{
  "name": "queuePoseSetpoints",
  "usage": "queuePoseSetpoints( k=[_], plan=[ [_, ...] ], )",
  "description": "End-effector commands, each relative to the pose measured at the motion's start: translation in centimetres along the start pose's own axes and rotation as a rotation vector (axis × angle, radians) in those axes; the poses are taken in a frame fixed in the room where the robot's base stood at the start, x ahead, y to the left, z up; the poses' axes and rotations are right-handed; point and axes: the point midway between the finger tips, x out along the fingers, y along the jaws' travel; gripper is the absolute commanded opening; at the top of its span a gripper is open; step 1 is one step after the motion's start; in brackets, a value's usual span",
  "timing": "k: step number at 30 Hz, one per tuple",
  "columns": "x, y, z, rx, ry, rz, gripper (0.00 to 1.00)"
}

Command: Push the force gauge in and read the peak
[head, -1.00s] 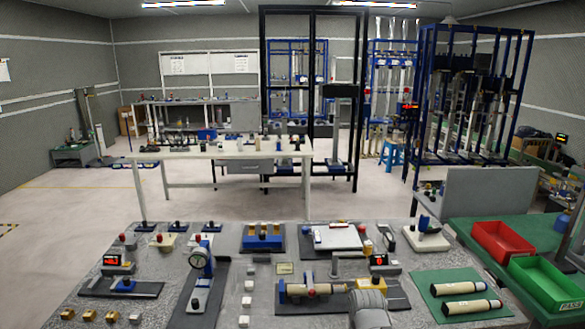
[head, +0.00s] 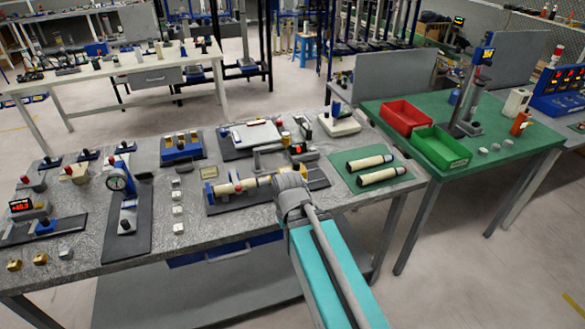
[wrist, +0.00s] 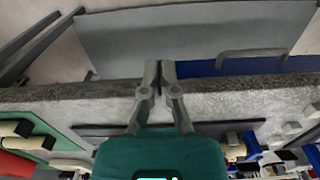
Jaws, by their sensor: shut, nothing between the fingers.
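Which instrument is the force gauge is not certain. A unit with a lit red display (head: 21,206) sits at the bench's far left, and another small red display (head: 298,149) is behind the cream-coloured cylinder rig (head: 238,187). No readout is clearly legible. My gripper (wrist: 160,68) is shut and empty in the wrist view, near the bench's front edge and touching no instrument. In the head view my own arm hides its fingers.
The speckled bench (head: 150,247) has small metal blocks (head: 178,211) along its middle. A green mat (head: 350,180) with two cylinders lies right of my arm. A green table (head: 487,152) with a red bin (head: 403,116) and a green bin (head: 441,146) adjoins at the right.

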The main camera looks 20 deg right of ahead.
Motion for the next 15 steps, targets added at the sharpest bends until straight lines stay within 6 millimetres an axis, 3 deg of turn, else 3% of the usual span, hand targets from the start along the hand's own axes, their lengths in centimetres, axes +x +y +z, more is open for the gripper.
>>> queuePoseSetpoints(
  k=[8,15],
  plan=[
    [0.0,0.0,0.0,0.0,0.0,0.0,0.0],
    [-0.7,0.2,-1.0,0.02,0.0,0.0,0.43]
  ],
)
